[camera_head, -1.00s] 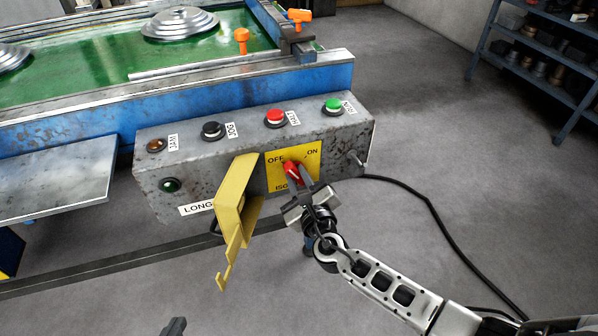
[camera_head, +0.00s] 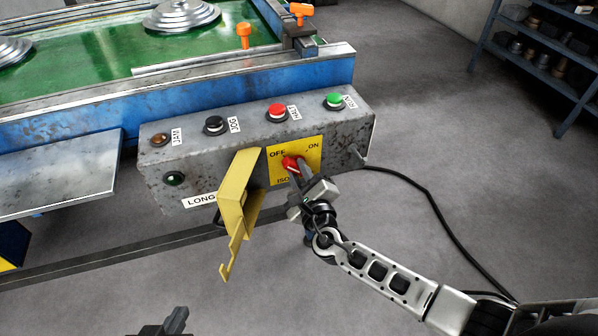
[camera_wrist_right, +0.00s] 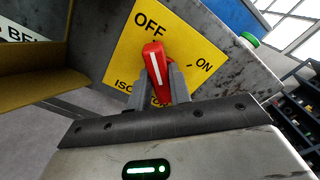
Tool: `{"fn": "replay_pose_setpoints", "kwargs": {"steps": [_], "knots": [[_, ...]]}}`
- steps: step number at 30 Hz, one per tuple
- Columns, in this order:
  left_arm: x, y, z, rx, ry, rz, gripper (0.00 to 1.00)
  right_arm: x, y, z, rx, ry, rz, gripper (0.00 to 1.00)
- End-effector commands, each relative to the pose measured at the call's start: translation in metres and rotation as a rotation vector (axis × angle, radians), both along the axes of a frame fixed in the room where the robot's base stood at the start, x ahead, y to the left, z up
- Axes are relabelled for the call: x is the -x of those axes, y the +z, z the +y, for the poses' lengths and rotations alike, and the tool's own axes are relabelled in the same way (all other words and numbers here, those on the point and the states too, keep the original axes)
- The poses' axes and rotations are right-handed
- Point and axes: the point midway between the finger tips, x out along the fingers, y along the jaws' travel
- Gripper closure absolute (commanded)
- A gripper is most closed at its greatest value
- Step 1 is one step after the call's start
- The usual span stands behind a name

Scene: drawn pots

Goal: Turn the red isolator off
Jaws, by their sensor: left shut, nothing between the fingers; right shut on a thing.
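The red isolator knob (camera_head: 290,163) sits on a yellow plate (camera_head: 312,149) marked OFF and ON, on the front of a worn grey control box (camera_head: 345,135). In the right wrist view the knob (camera_wrist_right: 153,58) has a white line that points up near the word OFF, away from ON. My right gripper (camera_head: 299,175) is shut on the knob, with its fingers (camera_wrist_right: 165,80) at the knob's sides. A yellow cover (camera_head: 238,195) hangs open left of the plate. My left gripper (camera_head: 176,322) shows only partly at the bottom edge, shut and empty, well away from the box.
The box top carries a red button (camera_head: 277,111), a green button (camera_head: 333,100), a black button (camera_head: 214,125) and an amber one (camera_head: 160,139). A black cable (camera_head: 432,200) runs over the floor at right. The floor below the box is mostly clear.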

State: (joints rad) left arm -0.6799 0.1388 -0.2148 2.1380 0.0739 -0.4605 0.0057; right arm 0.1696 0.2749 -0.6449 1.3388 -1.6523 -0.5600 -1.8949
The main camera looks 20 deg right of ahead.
Motion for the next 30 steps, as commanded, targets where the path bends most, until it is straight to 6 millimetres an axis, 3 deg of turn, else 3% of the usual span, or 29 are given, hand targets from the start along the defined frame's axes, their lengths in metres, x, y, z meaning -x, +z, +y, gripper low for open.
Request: {"fn": "replay_pose_setpoints", "kwargs": {"steps": [1, 3, 14, 20, 30], "knots": [[0.0, 0.0, 0.0, 0.0, -0.001, 0.001, 1.0, 0.0, -0.001, 0.0, 0.003, 0.0, 0.001, 0.75], [0.001, 0.0, 0.0, 0.0, -0.001, 0.002, 1.0, 0.0, -0.001, 0.0, 0.002, 0.0, 0.001, 0.58], [0.001, 0.001, 0.0, 0.001, -0.001, 0.002, 1.0, 0.005, -0.001, -0.001, 0.001, 0.0, 0.001, 0.58], [0.001, 0.005, 0.0, -0.005, -0.002, 0.002, 1.0, 0.038, -0.001, -0.001, 0.0, 0.002, 0.005, 0.58], [0.002, 0.002, 0.001, -0.01, -0.003, 0.006, 1.0, 0.119, -0.002, -0.004, 0.001, 0.001, 0.005, 0.58]]}}
